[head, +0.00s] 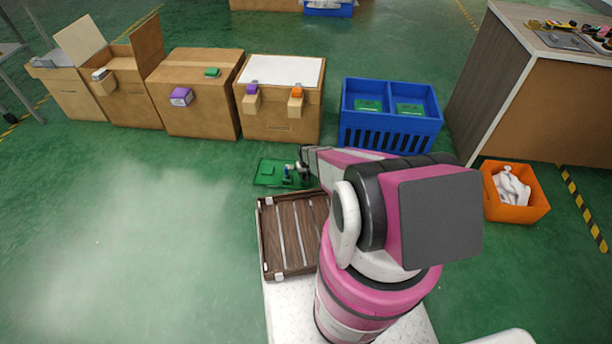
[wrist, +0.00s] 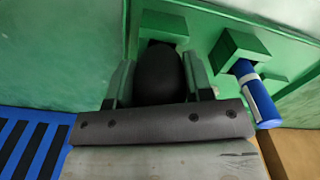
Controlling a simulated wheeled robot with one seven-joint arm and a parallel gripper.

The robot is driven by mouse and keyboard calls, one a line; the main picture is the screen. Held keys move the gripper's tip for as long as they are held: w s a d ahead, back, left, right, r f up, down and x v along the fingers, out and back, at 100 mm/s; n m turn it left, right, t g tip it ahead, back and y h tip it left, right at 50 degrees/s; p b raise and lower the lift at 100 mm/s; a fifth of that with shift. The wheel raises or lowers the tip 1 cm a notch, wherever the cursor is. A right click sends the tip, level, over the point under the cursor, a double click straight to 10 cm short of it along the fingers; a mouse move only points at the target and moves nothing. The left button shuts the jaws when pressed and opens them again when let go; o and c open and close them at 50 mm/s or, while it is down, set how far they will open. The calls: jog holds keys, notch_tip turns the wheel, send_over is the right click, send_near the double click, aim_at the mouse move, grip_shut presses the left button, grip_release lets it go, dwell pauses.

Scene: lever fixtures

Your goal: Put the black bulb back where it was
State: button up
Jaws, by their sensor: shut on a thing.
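The black bulb (wrist: 158,74) is between the two fingers of my gripper (wrist: 160,82) in the wrist view, and the fingers are shut on it. Its far end is close to a green block (wrist: 165,25) on a green panel (wrist: 200,22); I cannot tell whether it sits in that block or only in front of it. In the head view my gripper (head: 303,170) is at the right part of the green panel (head: 268,168). The bulb cannot be made out there.
A blue handle (wrist: 257,95) with a white stripe sticks out of another green block (wrist: 238,48), just right of my gripper. A blue crate (head: 390,128) stands behind my arm. Cardboard boxes (head: 200,100) line the back. The left floor is clear.

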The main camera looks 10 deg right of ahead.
jog(key=shift+f, duration=0.1)
jog(key=o, duration=0.7)
jog(key=shift+c, duration=0.2)
notch_tip(320, 180, up, 13)
jog(key=shift+s+f, duration=0.15)
jog(key=s+r, duration=0.7)
jog(key=r, duration=0.5)
jog(key=s+r, duration=0.7)
jog(key=r, duration=0.5)
jog(key=s+r+m, duration=0.1)
jog(key=s+r, duration=0.6)
jog(key=r, duration=0.5)
